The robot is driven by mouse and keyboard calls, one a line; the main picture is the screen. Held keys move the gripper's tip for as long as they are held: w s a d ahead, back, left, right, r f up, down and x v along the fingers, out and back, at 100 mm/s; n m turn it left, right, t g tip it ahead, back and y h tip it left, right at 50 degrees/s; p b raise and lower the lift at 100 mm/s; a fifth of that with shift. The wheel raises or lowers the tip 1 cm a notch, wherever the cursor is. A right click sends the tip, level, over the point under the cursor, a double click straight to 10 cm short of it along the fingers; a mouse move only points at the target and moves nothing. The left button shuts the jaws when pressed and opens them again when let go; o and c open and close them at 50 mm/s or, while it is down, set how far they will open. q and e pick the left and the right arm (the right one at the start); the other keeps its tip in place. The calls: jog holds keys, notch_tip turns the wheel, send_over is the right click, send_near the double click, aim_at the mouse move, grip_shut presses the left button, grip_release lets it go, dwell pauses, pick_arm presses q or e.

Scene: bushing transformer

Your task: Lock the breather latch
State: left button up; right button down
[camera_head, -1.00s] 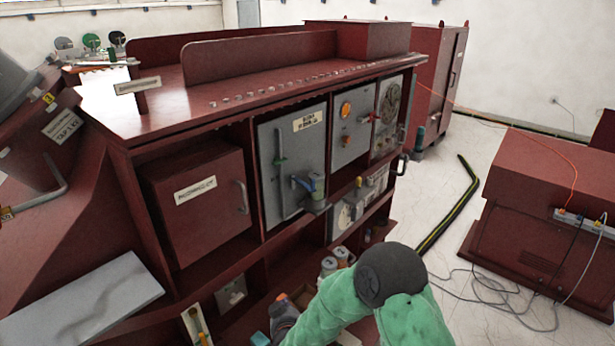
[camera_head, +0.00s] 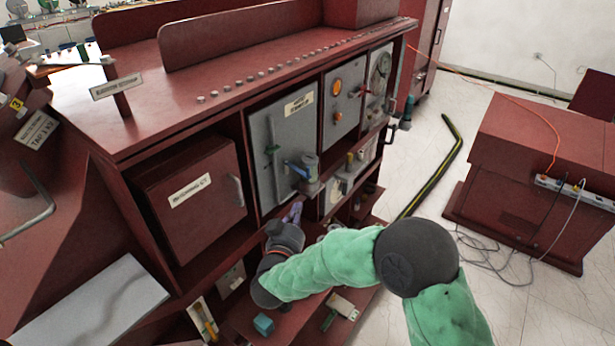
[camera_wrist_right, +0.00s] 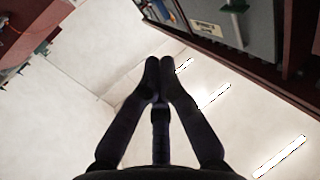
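A grey door panel (camera_head: 288,125) with a white label is in the middle of the red cabinet in the head view. It bears an upright green-grey handle (camera_head: 272,145) and a blue-and-grey cylinder fitting (camera_head: 305,168) at its lower right. I cannot tell for sure which part is the latch. My right gripper (camera_head: 295,211) is just below the panel and apart from the fitting. In the right wrist view, the two dark fingers (camera_wrist_right: 159,66) have their tips together with nothing visible between them; the grey panel (camera_wrist_right: 215,18) shows above. My left gripper is not in view.
A red box door (camera_head: 195,200) is left of the panel. A lower shelf holds a small teal block (camera_head: 263,324) and a green-and-white item (camera_head: 340,308).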

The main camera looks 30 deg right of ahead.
aim_at(308, 178)
jog(key=x, duration=1.4)
jog(key=shift+f, duration=0.1)
jog(key=shift+w, duration=0.1)
